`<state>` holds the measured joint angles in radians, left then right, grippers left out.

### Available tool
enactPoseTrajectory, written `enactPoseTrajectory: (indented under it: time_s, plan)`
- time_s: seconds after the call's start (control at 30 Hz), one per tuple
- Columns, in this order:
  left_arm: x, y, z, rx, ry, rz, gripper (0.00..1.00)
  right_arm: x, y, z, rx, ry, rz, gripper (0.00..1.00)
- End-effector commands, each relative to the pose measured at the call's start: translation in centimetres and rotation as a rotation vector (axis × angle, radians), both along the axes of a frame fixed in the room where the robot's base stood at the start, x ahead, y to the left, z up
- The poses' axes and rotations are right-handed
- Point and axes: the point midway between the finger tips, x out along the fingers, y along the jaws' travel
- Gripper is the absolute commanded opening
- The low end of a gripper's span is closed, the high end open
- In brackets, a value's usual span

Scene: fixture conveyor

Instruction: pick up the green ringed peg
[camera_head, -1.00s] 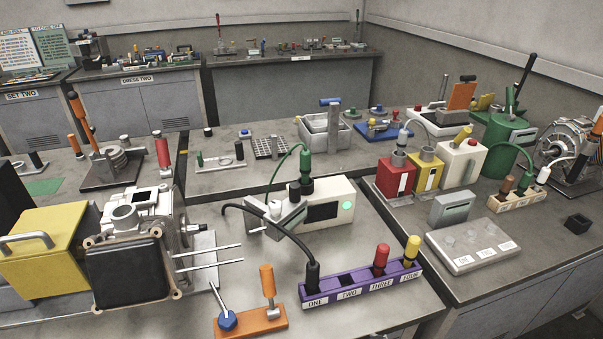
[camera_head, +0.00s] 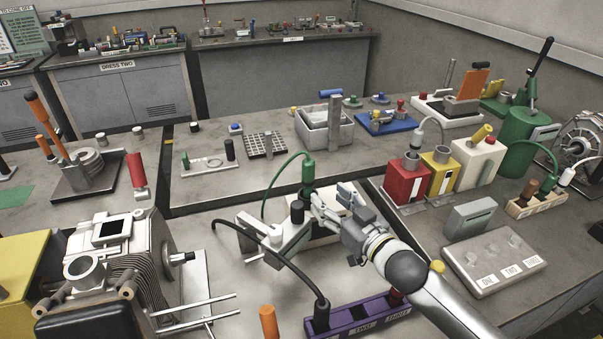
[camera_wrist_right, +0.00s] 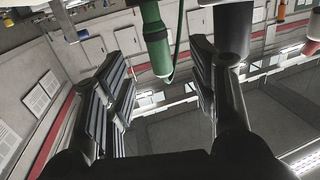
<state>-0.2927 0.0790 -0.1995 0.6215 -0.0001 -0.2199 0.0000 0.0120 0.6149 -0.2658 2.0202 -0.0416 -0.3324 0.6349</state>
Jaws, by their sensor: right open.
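The green peg (camera_head: 307,172), with a green cord at its top, stands upright on the white device (camera_head: 345,205) on the near table. In the right wrist view the green peg (camera_wrist_right: 154,38) shows a paler ring, and lies between the spread fingers, with a visible gap to each. My right gripper (camera_head: 318,203) is open and empty, its fingertips close to the peg from the right. Whether it touches the peg cannot be told. The arm hides part of the device. My left gripper is not in view.
A black cord runs left of the gripper to the purple block (camera_head: 360,317). A dark round post (camera_head: 297,212) stands close to the green peg. Red box (camera_head: 407,180), yellow box (camera_head: 437,170) and grey panel (camera_head: 493,262) stand at the right. A metal machine (camera_head: 110,265) fills the left.

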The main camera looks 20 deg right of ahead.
Motion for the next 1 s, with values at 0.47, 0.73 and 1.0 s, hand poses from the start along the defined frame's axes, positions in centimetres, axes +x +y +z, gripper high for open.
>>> enactPoseTrajectory:
  time_s: [0.47, 0.73, 1.0]
  plan:
    - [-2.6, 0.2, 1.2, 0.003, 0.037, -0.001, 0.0, 4.8, 1.2, 1.2, 0.011, -0.036, 0.021, 0.53]
    - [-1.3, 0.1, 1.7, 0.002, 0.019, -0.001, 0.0, 6.3, 1.6, 1.3, 0.01, -0.036, 0.022, 0.53]
    - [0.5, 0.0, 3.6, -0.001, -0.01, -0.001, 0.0, 9.4, 1.8, 1.8, 0.011, -0.034, 0.022, 0.53]
